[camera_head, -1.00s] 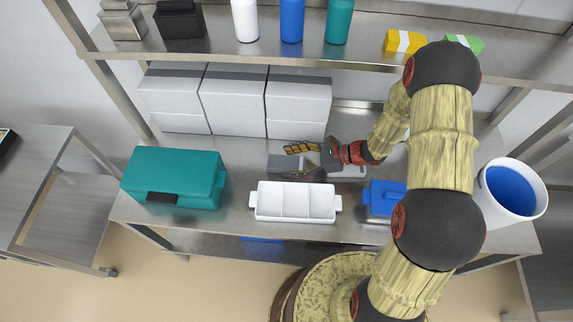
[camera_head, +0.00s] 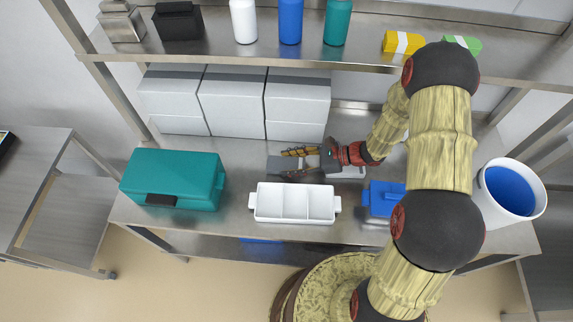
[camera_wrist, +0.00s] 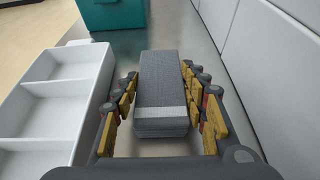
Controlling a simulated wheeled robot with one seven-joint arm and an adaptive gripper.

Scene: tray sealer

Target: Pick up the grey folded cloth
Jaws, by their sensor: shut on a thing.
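The grey folded cloth (camera_wrist: 160,80) lies flat on the steel table, a long stack with a paler band near its close end. In the head view it (camera_head: 280,163) shows partly, with the fingers across it. My gripper (camera_head: 300,162) is shut on the cloth. In the wrist view the yellow-padded fingers of my gripper (camera_wrist: 165,95) stand on both long sides of the cloth, against its edges.
The white divided tray (camera_head: 295,216) is close in front of the cloth. White boxes (camera_head: 233,107) stand behind it. A teal case (camera_head: 190,165) is at left, a blue-lidded box (camera_head: 384,193) at right. A shelf (camera_head: 220,50) runs above.

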